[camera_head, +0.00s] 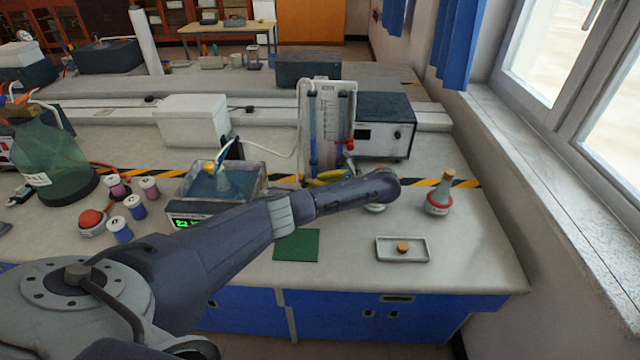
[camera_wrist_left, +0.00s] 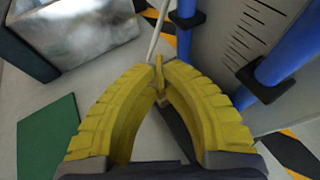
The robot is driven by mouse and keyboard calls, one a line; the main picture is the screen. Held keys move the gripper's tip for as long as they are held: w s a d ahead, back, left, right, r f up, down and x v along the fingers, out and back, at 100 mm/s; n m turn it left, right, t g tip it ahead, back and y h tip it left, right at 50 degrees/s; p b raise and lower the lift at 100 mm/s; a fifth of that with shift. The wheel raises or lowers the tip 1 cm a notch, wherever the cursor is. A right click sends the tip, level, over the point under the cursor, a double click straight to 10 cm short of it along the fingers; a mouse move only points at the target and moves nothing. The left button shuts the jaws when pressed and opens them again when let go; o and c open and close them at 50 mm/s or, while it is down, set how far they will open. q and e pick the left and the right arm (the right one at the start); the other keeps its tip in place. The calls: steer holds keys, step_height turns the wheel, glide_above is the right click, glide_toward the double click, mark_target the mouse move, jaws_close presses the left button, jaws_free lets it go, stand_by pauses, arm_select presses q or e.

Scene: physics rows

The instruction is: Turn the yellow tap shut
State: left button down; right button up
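The yellow tap (camera_wrist_left: 159,72) shows in the left wrist view as a thin yellow piece between my fingertips. My left gripper (camera_wrist_left: 161,84) has its curved yellow fingers brought together around it, and both tips seem to touch it. In the head view my left gripper (camera_head: 322,180) is low at the front of the upright panel (camera_head: 324,108) with blue tubes and a scale. There the tap cannot be told apart from the yellow fingers, and my forearm covers part of the area. A red tap (camera_head: 350,144) shows higher on the panel's right side. My right gripper is not in view.
A clear bath (camera_head: 252,186) with a flask stands left of the panel, a grey box (camera_head: 386,128) behind right. A red-ringed flask (camera_head: 439,194), tray (camera_head: 402,256) and green mat (camera_head: 297,245) lie nearby. The front right bench is mostly clear.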

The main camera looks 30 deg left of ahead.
arm_select(q)
steer(key=shift+s, duration=0.1)
stand_by(0.4)
steer(key=m+t, duration=0.1)
steer(key=t, duration=0.1)
steer(key=m+t, duration=0.2)
steer(key=s+m+t+h, duration=0.1)
steer(key=m+t, duration=0.1)
steer(key=shift+a, duration=0.25)
steer(key=m+t+h, duration=0.2)
steer(key=m, duration=0.1)
steer(key=m+t+h, duration=0.1)
steer(key=t, duration=0.1)
steer(key=shift+s+a+m, duration=0.25)
steer(key=shift+s+m, duration=0.05)
steer(key=shift+s, duration=0.05)
steer(key=shift+a+m+t+h, duration=0.1)
steer(key=shift+m+t+h, duration=0.8)
steer(key=shift+m+h, duration=0.6)
steer(key=c, duration=1.8)
jaws_free()
steer(key=shift+s, duration=0.1)
